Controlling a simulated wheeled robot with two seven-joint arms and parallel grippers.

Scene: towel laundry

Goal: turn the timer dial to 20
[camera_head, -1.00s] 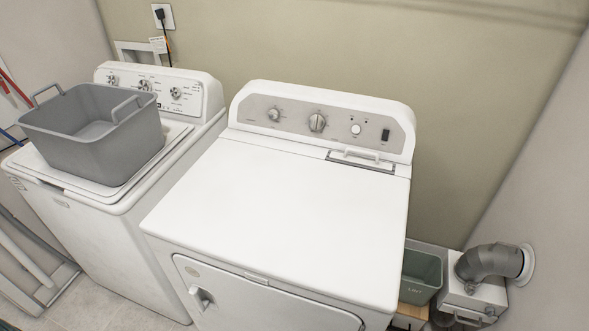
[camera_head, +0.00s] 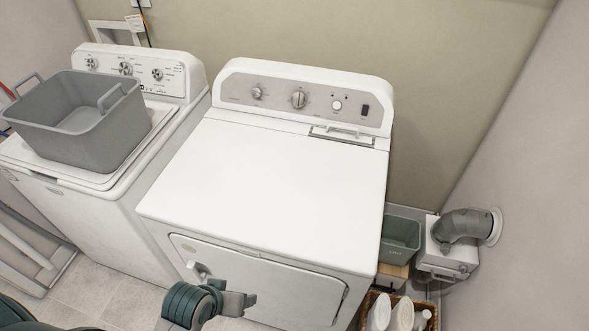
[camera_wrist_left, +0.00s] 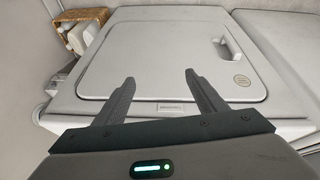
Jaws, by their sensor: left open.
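The dryer (camera_head: 270,170) stands in the middle of the head view, with a grey control panel at its back. A large round dial (camera_head: 298,99) sits mid-panel and a smaller knob (camera_head: 257,93) to its left. The markings are too small to read, so I cannot tell the dial's setting. My left gripper (camera_head: 242,303) is low in front of the dryer door, far from the panel. In the left wrist view its two fingers (camera_wrist_left: 159,77) are apart and empty, with the dryer door (camera_wrist_left: 160,55) beyond. My right gripper is not in view.
A white button (camera_head: 337,105) and a dark switch (camera_head: 365,110) are right of the dial. The dryer top is clear except for a lint-screen handle (camera_head: 342,131) at the back right. A washer with a grey basket (camera_head: 75,118) stands left. A green bin (camera_head: 400,238) and vent pipe (camera_head: 465,225) are right.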

